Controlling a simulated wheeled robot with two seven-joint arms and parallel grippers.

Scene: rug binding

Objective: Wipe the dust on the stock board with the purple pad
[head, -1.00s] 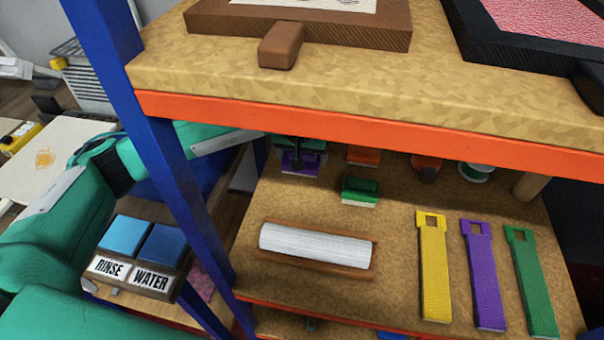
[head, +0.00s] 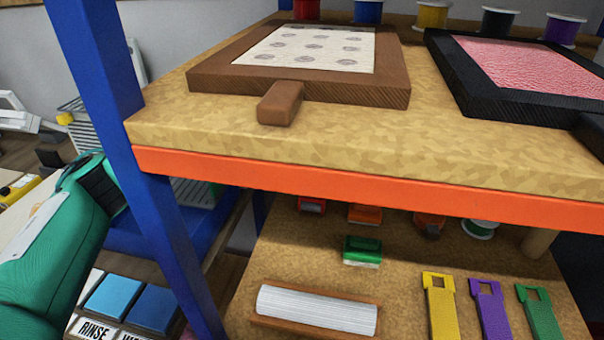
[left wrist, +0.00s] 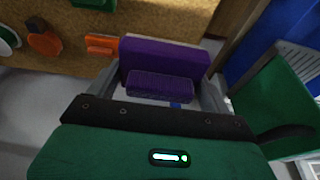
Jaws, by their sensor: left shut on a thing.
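The purple pad (left wrist: 165,58) is between the fingers of my left gripper (left wrist: 168,82) in the left wrist view, and the gripper is shut on it. In the head view the left gripper and pad are hidden; only my left arm shows at the left. On the upper shelf, a brown board (head: 225,88) with a stubby handle carries a white sheet (head: 318,48) with several grey smudges that look like dust. I cannot tell for sure that this is the stock board. My right gripper is not in view.
A blue post (head: 130,150) and the orange shelf edge (head: 370,188) stand between my left arm and the upper shelf. A black-framed pink board (head: 530,65) lies at right. The lower shelf holds a white roll (head: 318,310), a green block (head: 362,250) and coloured straps (head: 440,305).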

